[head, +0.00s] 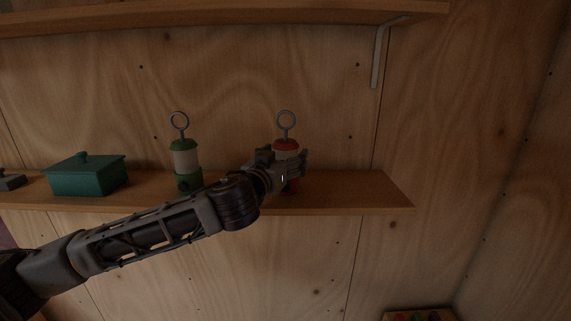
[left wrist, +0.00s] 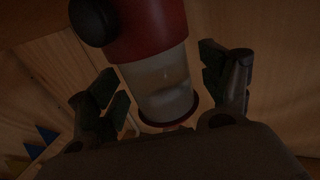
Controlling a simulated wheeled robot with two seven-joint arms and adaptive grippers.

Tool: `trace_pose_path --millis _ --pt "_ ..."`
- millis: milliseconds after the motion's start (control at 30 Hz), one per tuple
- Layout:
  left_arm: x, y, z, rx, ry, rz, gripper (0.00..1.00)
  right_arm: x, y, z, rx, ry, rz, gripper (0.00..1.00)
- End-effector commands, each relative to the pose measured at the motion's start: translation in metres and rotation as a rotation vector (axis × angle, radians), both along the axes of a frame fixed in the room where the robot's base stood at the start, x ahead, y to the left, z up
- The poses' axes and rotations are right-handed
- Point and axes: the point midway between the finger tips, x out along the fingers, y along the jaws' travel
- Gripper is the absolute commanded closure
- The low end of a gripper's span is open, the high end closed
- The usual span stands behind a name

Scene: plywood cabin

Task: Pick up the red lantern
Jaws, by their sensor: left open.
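The red lantern (head: 286,145) stands upright on the lower shelf in the head view, with a red cap, a pale body and a grey ring on top. My left gripper (head: 282,165) is in front of it and hides much of its body. In the left wrist view the lantern (left wrist: 164,85) shows its clear body and red base, with a dark round knob on the base. The left gripper (left wrist: 165,88) is open there, with one finger on each side of the clear body. I cannot tell whether either finger touches it. My right gripper is not in view.
A green lantern (head: 186,160) stands left of the red one on the same shelf (head: 350,190). A teal lidded box (head: 86,176) is farther left. An upper shelf (head: 230,14) with a metal bracket (head: 380,55) runs above. The shelf's right end is clear.

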Motion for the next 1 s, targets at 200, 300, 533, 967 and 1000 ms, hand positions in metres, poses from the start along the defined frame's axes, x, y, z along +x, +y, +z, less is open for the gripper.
trace_pose_path --millis 200,300,533,967,1000 --pt "0.0064 -0.0034 -0.0003 -0.001 0.0 -0.002 0.21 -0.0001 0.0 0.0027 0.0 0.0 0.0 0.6" --pt "0.0065 -0.0033 -0.0007 -0.001 0.0 -0.001 0.21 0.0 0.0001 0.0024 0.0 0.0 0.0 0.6" --pt "0.0064 -0.0031 -0.0008 0.0 0.0 -0.001 0.21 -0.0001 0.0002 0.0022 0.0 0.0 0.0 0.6" --pt "0.0064 -0.003 -0.0008 0.0 0.0 -0.001 0.64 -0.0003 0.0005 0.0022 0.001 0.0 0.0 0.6" --pt "0.0064 -0.003 -0.0009 0.0 0.001 -0.001 0.69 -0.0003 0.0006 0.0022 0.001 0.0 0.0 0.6"
